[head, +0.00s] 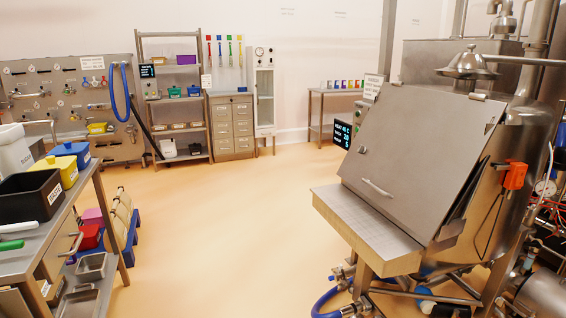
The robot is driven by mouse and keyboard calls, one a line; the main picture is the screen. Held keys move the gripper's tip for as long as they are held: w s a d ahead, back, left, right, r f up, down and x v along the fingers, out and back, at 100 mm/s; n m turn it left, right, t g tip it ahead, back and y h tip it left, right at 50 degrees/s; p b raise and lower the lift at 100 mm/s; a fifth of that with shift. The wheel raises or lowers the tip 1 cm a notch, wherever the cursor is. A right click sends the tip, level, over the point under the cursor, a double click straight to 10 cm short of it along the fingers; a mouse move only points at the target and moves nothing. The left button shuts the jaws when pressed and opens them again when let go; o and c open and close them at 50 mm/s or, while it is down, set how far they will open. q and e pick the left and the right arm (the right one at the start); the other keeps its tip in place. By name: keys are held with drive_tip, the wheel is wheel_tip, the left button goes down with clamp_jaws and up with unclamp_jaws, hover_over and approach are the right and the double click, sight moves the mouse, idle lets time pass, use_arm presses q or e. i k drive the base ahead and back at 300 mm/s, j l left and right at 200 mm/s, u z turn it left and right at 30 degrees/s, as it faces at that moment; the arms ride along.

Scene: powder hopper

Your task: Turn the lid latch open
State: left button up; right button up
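The powder hopper stands at the right in the head view. Its large grey metal lid (415,145) slopes toward the front and lies down over the body. A pale bar handle (377,188) is fixed low on the lid. A small fitting (362,150) shows near the lid's left edge; it may be the latch, but it is too small to tell its position. An orange device (515,175) is mounted on the hopper's right side. Neither of my grippers is in view.
A flat metal shelf (365,232) juts out below the lid. A blue hose (325,300) and pipes lie near the hopper's feet. A cart with a black bin (30,196) stands at the left. The floor (225,225) between is clear.

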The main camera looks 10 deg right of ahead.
sight(362, 150)
drive_tip(key=i+j+u, duration=0.1)
drive_tip(key=i+u, duration=0.3)
drive_tip(key=i, duration=0.9)
drive_tip(key=i+z, duration=0.25)
drive_tip(key=i, duration=0.15)
drive_tip(key=i+j+z, duration=0.5)
drive_tip(key=i, duration=0.2)
